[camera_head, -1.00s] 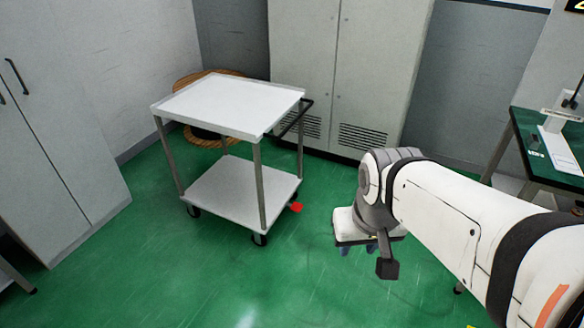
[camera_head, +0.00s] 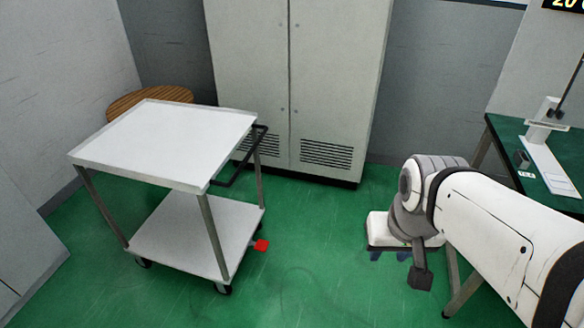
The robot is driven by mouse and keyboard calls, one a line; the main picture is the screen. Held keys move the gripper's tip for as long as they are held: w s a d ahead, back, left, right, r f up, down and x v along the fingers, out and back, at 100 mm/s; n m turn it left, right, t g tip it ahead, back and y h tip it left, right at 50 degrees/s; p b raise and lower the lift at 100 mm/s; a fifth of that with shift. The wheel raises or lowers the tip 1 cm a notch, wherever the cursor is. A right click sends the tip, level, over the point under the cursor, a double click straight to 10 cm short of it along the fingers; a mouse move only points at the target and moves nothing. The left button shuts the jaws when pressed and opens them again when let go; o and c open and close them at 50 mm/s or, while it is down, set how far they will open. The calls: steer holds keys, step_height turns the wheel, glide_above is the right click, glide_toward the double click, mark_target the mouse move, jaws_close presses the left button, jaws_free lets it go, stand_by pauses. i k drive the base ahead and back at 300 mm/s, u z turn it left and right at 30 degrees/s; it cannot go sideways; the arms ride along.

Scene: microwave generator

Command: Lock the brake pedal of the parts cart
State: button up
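The parts cart (camera_head: 175,140) is a white two-shelf trolley with grey legs and dark casters, standing upright on the green floor at left. A small red brake pedal (camera_head: 261,245) sticks out at its lower right, by the lower shelf (camera_head: 190,238). I cannot tell its exact angle. My gripper (camera_head: 389,256) hangs pointing down to the right of the pedal, well apart from it. Its two blue fingertips show with a gap between them, and nothing is seen between them.
A black push handle (camera_head: 246,160) is on the cart's right side. A grey cabinet (camera_head: 290,75) stands behind, with a wooden cable reel (camera_head: 150,98) behind the cart. A green-topped workbench (camera_head: 520,150) is at right. The floor (camera_head: 320,250) between pedal and gripper is clear.

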mark_target(262, 246)
steer(key=u, duration=0.15)
steer(key=i, duration=1.5)
steer(key=u, duration=0.85)
steer(key=k, duration=0.8)
steer(key=u, duration=0.15)
steer(key=i, duration=0.9)
steer(key=z, duration=0.15)
steer(key=k, duration=0.45)
steer(key=u, duration=0.7)
